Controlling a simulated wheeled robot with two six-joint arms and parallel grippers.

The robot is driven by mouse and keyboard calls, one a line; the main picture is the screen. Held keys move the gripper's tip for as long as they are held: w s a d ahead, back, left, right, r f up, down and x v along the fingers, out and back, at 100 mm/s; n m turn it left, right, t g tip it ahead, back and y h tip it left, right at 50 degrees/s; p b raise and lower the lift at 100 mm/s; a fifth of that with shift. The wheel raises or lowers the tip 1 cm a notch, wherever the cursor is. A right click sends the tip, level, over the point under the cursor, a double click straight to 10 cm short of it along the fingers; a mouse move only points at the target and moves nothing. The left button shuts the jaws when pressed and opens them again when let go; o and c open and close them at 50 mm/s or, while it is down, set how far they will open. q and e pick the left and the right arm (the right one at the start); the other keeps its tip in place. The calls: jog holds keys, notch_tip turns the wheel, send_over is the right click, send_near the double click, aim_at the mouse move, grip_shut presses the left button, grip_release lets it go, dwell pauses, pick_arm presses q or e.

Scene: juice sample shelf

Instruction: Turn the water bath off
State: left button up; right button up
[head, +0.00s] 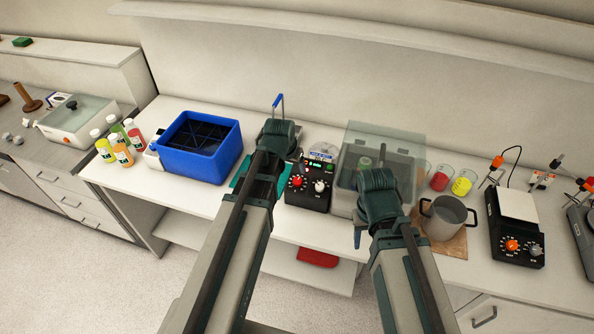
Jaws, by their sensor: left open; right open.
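A grey tank (343,190) under a clear lid (390,142) stands on the bench right of centre; it looks like the water bath. Just left of it is a black control box (308,201) with a red knob (296,181), a pale knob (320,186) and a small lit green display. My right wrist covers part of the tank's front. Only a small part of my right gripper (358,238) shows; I see nothing held.
A blue bin (190,165) and several juice bottles (121,154) stand left. A metal pot (445,220), red beaker (439,179), yellow beaker (463,184) and hotplate (516,250) stand right. A white lidded bath (75,127) is on the far-left counter. A shelf runs above.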

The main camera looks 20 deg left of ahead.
aim_at(298, 180)
pick_arm(q)
jog(key=shift+w+a+f, duration=0.1)
jog(key=b+x, duration=1.3)
jog(key=shift+w+f, duration=0.15)
jog(key=shift+f, duration=0.1)
grip_shut()
